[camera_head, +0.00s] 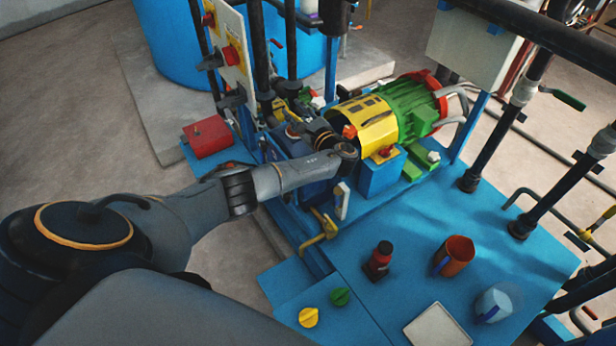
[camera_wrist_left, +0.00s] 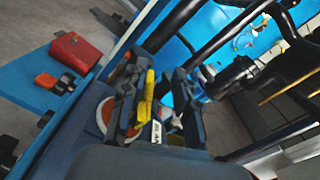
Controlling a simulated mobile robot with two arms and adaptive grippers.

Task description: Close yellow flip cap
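My left arm reaches in from the left, and its black gripper (camera_head: 290,112) is at the pump assembly, left of the yellow motor guard. In the left wrist view the two dark fingers of my left gripper (camera_wrist_left: 157,78) stand apart. A yellow upright part (camera_wrist_left: 147,95), which looks like the flip cap, shows between them, closer to the left finger. I cannot tell whether that finger touches it. A round orange-and-white rim (camera_wrist_left: 105,115) lies beside the left finger, partly hidden. The gripper hides most of the cap area in the head view. My right gripper is not in view.
A green motor (camera_head: 410,108) with a yellow guard (camera_head: 362,125) stands to the right of the gripper. A red box (camera_head: 207,136) is at the left. Black pipes rise behind.

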